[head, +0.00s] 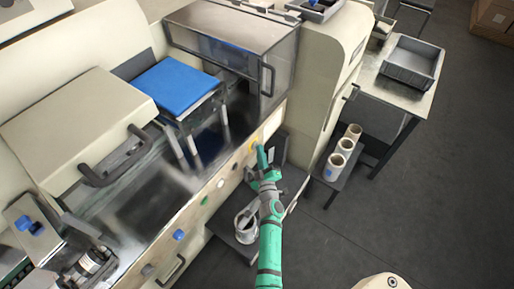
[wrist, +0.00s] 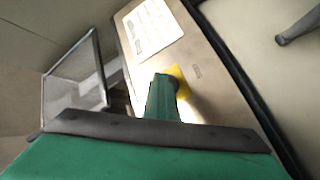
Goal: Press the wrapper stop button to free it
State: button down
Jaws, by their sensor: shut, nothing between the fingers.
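The wrapper (head: 205,195) is a long cream machine with a row of controls on its front panel. A yellow plate (head: 254,146) sits near the panel's right end, and it also shows in the wrist view (wrist: 183,86). My green gripper (head: 262,156) is shut and empty, with its tips in front of this plate. In the wrist view the closed fingers (wrist: 163,92) cover most of the plate and whatever is mounted on it. The stop button's face is hidden there, and I cannot tell whether the tips touch it.
A blue knob (head: 179,235) and a green button (head: 205,200) lie further left on the panel. A white label (wrist: 153,27) is beside the plate. White rolls (head: 335,166) stand on a low shelf at right, before a table with a grey bin (head: 409,67).

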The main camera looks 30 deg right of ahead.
jog(key=shift+w+a, duration=0.2)
jog(key=shift+w, duration=0.15)
jog(key=shift+a, duration=0.1)
jog(key=shift+s+r, duration=0.15)
jog(key=shift+s, duration=0.1)
dwell(0.3)
jog(key=s+d, duration=0.2)
jog(key=s, duration=0.4)
jog(key=shift+d, duration=0.4)
dwell(0.3)
